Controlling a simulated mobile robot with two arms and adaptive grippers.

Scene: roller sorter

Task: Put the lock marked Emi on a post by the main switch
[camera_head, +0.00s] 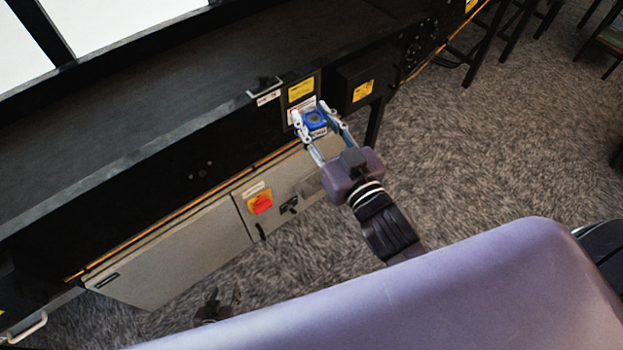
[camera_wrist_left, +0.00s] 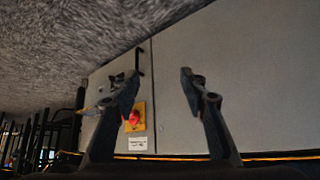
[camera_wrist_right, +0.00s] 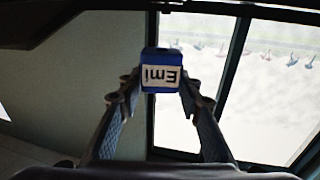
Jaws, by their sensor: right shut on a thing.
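The blue lock (camera_head: 315,120) has a white label reading Emi, upside down in the right wrist view (camera_wrist_right: 163,76). My right gripper (camera_head: 318,117) is shut on it, in front of the dark machine side near the yellow and white labels. The main switch (camera_head: 261,203), a red knob on a yellow plate, is on the grey cabinet, below and left of the lock. Small black fittings (camera_head: 289,206) sit right of it; I cannot make out a post. The switch also shows in the left wrist view (camera_wrist_left: 134,117). My left gripper (camera_wrist_left: 160,82) is open and empty, facing the cabinet.
The grey cabinet (camera_head: 165,262) runs under the dark machine bench (camera_head: 150,115).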

